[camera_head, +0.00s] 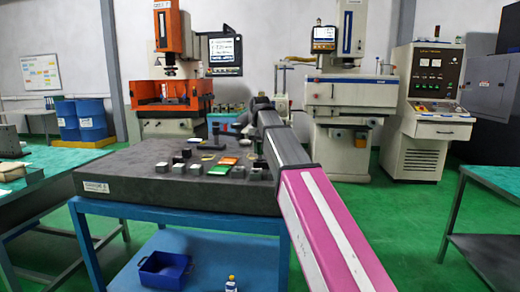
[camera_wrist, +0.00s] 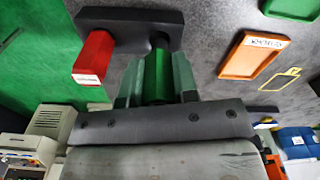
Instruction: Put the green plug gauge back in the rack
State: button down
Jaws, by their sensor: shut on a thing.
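The green plug gauge (camera_wrist: 157,76) is between the fingers of my gripper (camera_wrist: 156,84) in the wrist view; the gripper is shut on it. The rack (camera_wrist: 128,24) is a dark block just beyond the gripper, with a red plug gauge (camera_wrist: 95,56) at its left end. The green gauge's far end lies close to the rack's right end. I cannot tell whether it is seated in a hole or only in front of the block. In the head view my arm hides most of the gripper area, and I cannot make out the green gauge there.
A grey granite plate (camera_head: 130,184) on a blue stand carries several small dark and grey blocks, a green tray (camera_head: 219,170) and an orange tray (camera_head: 229,160). The orange tray also shows in the wrist view (camera_wrist: 252,55), right of the rack, near a yellow outline (camera_wrist: 280,80).

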jog(key=shift+f, duration=1.2)
dwell(1.1)
jog(key=c, duration=0.8)
grip_release()
